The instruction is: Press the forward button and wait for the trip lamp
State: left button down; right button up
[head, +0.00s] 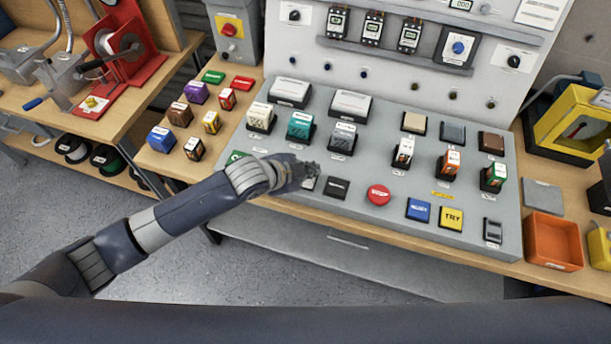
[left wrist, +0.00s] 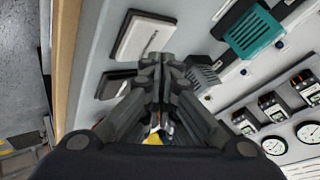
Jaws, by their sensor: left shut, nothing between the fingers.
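My left gripper (head: 306,173) is over the front row of the grey control panel (head: 405,178), its fingers together and empty. In the left wrist view the shut fingertips (left wrist: 163,62) are beside a light pad (left wrist: 143,38) and a dark pad (left wrist: 116,85); contact cannot be told. In the head view a light pad (head: 311,184) shows just below the fingertips. A green pad (head: 236,156) at the row's left end is partly behind my arm. Which one is the forward button cannot be read. Small dark round fittings (head: 411,86) line the upright board; none looks lit. My right gripper is out of view.
The front row continues right with a black pad (head: 337,187), red round button (head: 378,194), blue button (head: 418,210) and yellow button (head: 452,218). Behind stand a teal block (head: 300,125) and other labelled blocks. An orange bin (head: 553,242) sits at the right.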

pick_arm(q)
jog(key=shift+f, duration=0.3)
jog(key=shift+f, duration=0.5)
dwell(0.5)
dwell(0.4)
jog(key=shift+r+p, duration=0.8)
jog(key=shift+r, duration=0.05)
